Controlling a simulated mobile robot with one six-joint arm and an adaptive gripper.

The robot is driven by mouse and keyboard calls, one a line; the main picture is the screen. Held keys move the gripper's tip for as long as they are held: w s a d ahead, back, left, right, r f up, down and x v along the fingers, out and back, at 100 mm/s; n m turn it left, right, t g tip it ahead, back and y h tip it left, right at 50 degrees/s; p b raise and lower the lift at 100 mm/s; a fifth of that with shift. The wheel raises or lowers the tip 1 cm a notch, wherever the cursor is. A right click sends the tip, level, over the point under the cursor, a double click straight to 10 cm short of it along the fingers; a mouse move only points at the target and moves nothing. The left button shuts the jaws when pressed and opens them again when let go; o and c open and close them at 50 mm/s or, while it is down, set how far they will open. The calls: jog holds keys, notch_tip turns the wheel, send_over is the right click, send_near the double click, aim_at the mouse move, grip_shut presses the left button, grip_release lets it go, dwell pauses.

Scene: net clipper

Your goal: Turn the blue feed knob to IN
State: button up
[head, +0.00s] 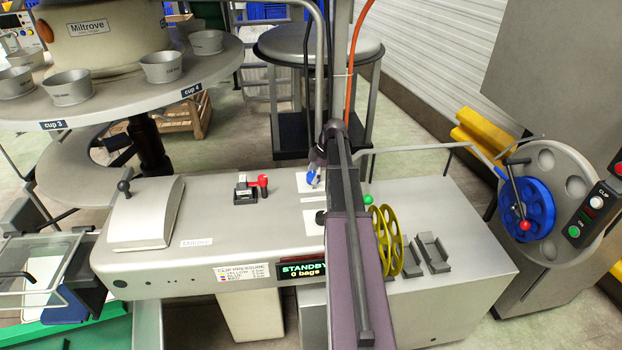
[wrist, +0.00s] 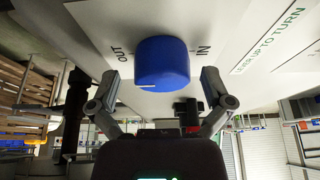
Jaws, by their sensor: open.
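The blue feed knob (wrist: 162,62) stands out from a white plate in the wrist view. The plate reads OUT on the knob's left and IN on its right. A small pale mark shows at the knob's left edge, on the OUT side; the exact pointer angle is hard to tell. My gripper (wrist: 158,88) is open, one finger on each side of the knob's free end, with gaps and nothing held. In the head view the knob (head: 311,177) is small on the machine's top, with my gripper (head: 317,160) just above it and partly hidden by my arm.
A red-handled lever (head: 262,181) stands left of the knob. A green ball handle (head: 368,200) and yellow spoked wheels (head: 386,240) are to the right. The display (head: 302,270) reads STANDBY, 0 bags. The machine top left of the lever is mostly clear.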

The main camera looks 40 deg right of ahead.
jog(key=c, duration=1.1)
jog(key=shift+s+a, duration=0.15)
jog(key=shift+a, duration=0.2)
jog(key=shift+c, duration=0.2)
jog(key=shift+d, duration=0.3)
